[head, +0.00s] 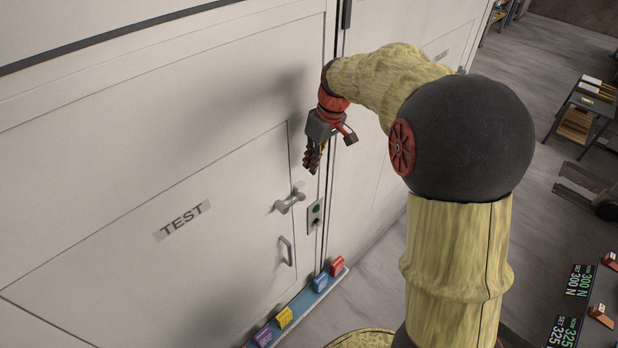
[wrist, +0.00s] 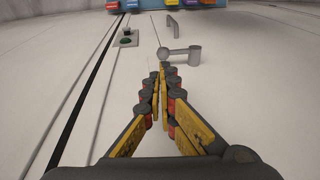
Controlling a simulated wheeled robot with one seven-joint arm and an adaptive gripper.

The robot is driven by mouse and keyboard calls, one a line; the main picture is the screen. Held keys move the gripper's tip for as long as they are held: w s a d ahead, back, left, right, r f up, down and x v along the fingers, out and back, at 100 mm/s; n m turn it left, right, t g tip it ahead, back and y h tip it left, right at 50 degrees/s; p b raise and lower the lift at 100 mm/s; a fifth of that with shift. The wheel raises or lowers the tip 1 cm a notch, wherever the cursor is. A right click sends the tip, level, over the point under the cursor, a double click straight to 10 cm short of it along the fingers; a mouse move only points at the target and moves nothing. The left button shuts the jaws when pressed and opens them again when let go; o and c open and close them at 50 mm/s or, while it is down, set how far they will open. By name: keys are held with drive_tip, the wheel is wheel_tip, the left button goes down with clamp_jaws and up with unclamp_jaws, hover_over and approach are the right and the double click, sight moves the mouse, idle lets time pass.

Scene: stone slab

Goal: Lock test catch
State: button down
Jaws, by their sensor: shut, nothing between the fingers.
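A white door panel carries a TEST label (head: 182,220). At its right edge is a grey lever catch (head: 290,203), which also shows in the wrist view (wrist: 180,53), lying roughly crosswise with a round end. Beside it is a small plate (head: 315,216) with a green spot and a dark part; the plate shows in the wrist view (wrist: 126,38) too. My gripper (head: 311,168) is shut and empty, above the lever in the head view. In the wrist view its fingertips (wrist: 161,68) appear just short of the lever; contact cannot be told.
A grey pull handle (head: 287,250) sits below the lever. Blue, yellow, purple and red blocks stand on a ledge (head: 300,309) at the door's foot. A dark seam separates this door from another panel at right. Carts and a dark table with number displays (head: 578,280) stand farther right.

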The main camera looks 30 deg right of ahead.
drive_tip(key=v, duration=0.3)
drive_tip(key=shift+s+d, duration=0.1)
drive_tip(key=shift+d, duration=0.25)
